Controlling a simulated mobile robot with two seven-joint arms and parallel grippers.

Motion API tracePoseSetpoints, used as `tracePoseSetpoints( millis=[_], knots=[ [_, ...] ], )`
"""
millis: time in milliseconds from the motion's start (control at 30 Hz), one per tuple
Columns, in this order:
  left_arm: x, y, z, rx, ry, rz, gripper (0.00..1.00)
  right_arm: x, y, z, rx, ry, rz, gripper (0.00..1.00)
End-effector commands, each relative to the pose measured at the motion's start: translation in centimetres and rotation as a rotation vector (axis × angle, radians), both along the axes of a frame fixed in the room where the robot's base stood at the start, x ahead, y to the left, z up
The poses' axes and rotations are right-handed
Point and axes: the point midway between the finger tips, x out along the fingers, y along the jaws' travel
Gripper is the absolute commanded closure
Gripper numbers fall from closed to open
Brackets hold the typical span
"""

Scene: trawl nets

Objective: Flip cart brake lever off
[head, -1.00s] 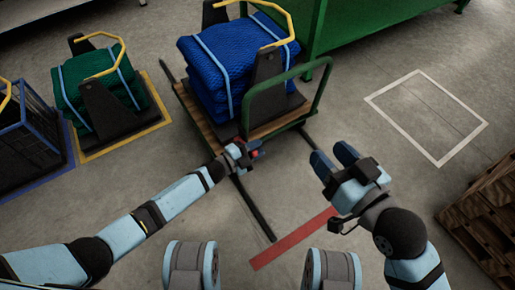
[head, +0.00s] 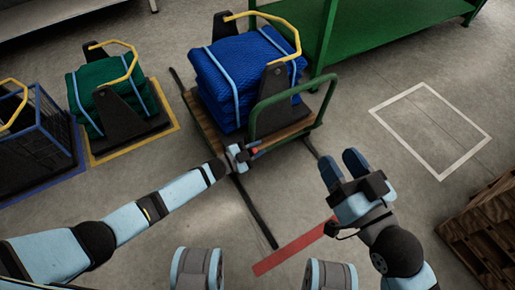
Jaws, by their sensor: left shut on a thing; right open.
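The cart (head: 284,131) has a wooden deck and a green tube handle (head: 292,100), and carries a bundle of blue net (head: 240,75) strapped with light blue bands. My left gripper (head: 250,152) is at the cart's near edge, below the handle. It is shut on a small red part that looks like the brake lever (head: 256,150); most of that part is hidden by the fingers. My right gripper (head: 343,168) is open and empty over the floor, right of the cart.
A green net bundle (head: 90,95) stands on a yellow-edged mat at left, beside a blue crate (head: 40,130). Dark rails run on the floor under the cart. A red floor stripe (head: 295,248) lies in front. A white outlined rectangle (head: 440,175) at right is empty. Wooden pallets (head: 485,235) stand at lower right.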

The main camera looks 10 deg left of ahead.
Motion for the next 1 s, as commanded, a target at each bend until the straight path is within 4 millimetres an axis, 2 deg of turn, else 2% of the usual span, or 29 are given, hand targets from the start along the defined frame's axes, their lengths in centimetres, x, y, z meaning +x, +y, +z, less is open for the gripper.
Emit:
tracePoseSetpoints(
  millis=[167, 200, 300, 667, 867, 1000],
  knots=[
    [0.0, 0.1, 0.0, 0.001, -0.002, 0.001, 1.0, 0.0, 0.0, 0.0, 0.0, -0.001, 0.0, 0.51],
    [0.0, 0.1, 0.0, 0.001, -0.002, 0.001, 0.72, 0.0, 0.0, 0.0, 0.0, -0.001, 0.0, 0.51],
    [0.0, 0.1, 0.0, 0.001, -0.002, 0.0, 0.49, 0.0, 0.0, 0.0, 0.0, -0.001, 0.0, 0.51],
    [-0.2, 0.4, 0.0, 0.002, -0.001, 0.001, 0.49, 0.0, 0.0, 0.3, 0.0, -0.002, 0.0, 0.51],
    [-2.1, 2.9, 0.2, 0.004, 0.001, 0.001, 0.49, -0.1, -0.1, 1.7, 0.017, -0.041, -0.014, 0.51],
    [-4.1, 5.7, 0.2, 0.005, 0.001, 0.002, 0.49, -0.3, -0.3, 3.1, 0.039, -0.08, -0.025, 0.51]
  ],
)
